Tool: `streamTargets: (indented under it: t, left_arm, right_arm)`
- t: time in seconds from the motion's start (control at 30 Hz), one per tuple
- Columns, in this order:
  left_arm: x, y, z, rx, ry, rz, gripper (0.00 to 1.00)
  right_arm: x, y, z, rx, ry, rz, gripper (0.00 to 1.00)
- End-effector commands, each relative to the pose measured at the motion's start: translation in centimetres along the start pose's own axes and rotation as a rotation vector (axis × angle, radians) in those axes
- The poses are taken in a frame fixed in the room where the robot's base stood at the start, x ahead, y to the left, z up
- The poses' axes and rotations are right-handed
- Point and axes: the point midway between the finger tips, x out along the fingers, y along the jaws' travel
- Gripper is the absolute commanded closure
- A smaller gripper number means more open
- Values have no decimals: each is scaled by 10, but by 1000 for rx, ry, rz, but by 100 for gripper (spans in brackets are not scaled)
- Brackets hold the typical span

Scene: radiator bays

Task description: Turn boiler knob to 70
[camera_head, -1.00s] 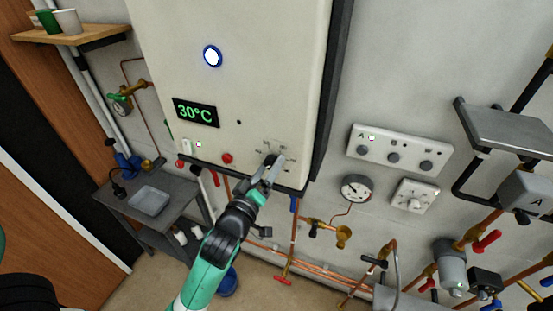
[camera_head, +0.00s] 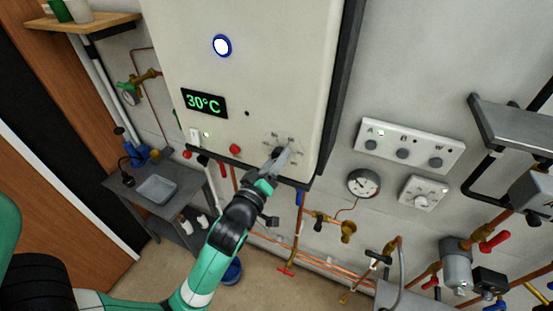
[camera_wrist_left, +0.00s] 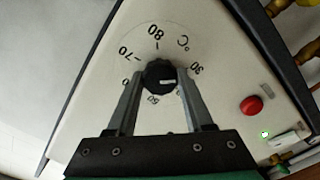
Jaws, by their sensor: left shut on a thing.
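My left gripper (camera_head: 277,160) is shut on the knob, one finger on each side in the left wrist view (camera_wrist_left: 159,82). My right gripper is not in view.
A red button (camera_head: 235,149) and a white switch (camera_head: 195,135) are left of the knob. A control panel (camera_head: 410,144) and a gauge (camera_head: 364,183) are on the wall to the right. Copper pipes with valves run below. A grey side table (camera_head: 145,207) stands at left.

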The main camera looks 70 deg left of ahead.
Motion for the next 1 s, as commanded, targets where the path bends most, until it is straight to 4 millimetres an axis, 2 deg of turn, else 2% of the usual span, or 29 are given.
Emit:
streamTargets:
  t: [0.37,1.0]
  left_arm:
    - [0,0,-1,146,0,-1,100]
    - [0,0,0,729,-2,-1,100]
  right_arm:
    - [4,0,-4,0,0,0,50]
    - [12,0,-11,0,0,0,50]
